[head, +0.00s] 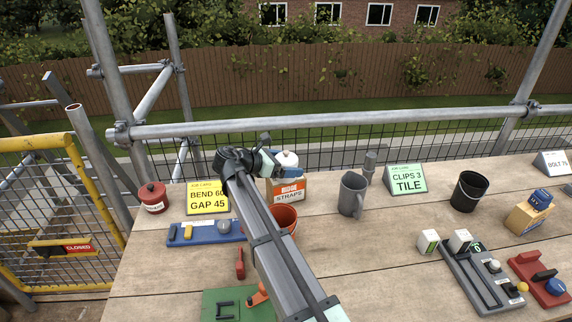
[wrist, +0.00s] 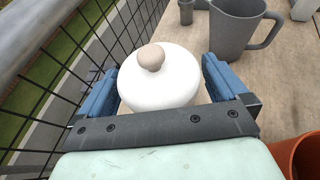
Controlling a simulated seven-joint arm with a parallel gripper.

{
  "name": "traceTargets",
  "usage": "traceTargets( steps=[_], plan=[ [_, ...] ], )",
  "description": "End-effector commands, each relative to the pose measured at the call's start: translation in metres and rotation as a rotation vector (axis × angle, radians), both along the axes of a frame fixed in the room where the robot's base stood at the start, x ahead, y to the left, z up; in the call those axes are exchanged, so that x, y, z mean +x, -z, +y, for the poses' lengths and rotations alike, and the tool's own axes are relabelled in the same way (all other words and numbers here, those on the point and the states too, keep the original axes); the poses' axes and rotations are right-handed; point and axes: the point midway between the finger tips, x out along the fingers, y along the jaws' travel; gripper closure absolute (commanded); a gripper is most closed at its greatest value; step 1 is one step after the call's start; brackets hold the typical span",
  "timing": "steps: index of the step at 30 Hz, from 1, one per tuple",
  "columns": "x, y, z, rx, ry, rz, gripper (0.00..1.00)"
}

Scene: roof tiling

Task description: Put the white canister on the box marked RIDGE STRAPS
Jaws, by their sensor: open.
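The white canister (head: 288,159), with a pale brown knob on its lid, shows directly above the box marked RIDGE STRAPS (head: 288,190) in the head view. It looks upright on the box top, though my gripper (head: 284,173) partly covers where they meet. In the wrist view the canister (wrist: 160,82) stands between the two blue fingers of my open gripper (wrist: 161,88). Its lower part is hidden behind the gripper's dark bar. The box is orange and white at the front; it cannot be made out in the wrist view.
An orange pot (head: 284,219) stands in front of the box, partly behind my arm. A grey jug (head: 352,195) is to the right. A yellow sign (head: 207,197) and a blue tray (head: 190,236) are left. Rail and mesh run behind the table.

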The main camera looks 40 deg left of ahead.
Motion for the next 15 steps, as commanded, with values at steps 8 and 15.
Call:
traceTargets(
  steps=[8,15],
  plan=[
    [-0.032,-0.015,0.014,0.001,-0.002,0.0,0.0],
    [-0.07,-0.032,0.03,0.001,-0.002,0.0,0.0]
  ],
)
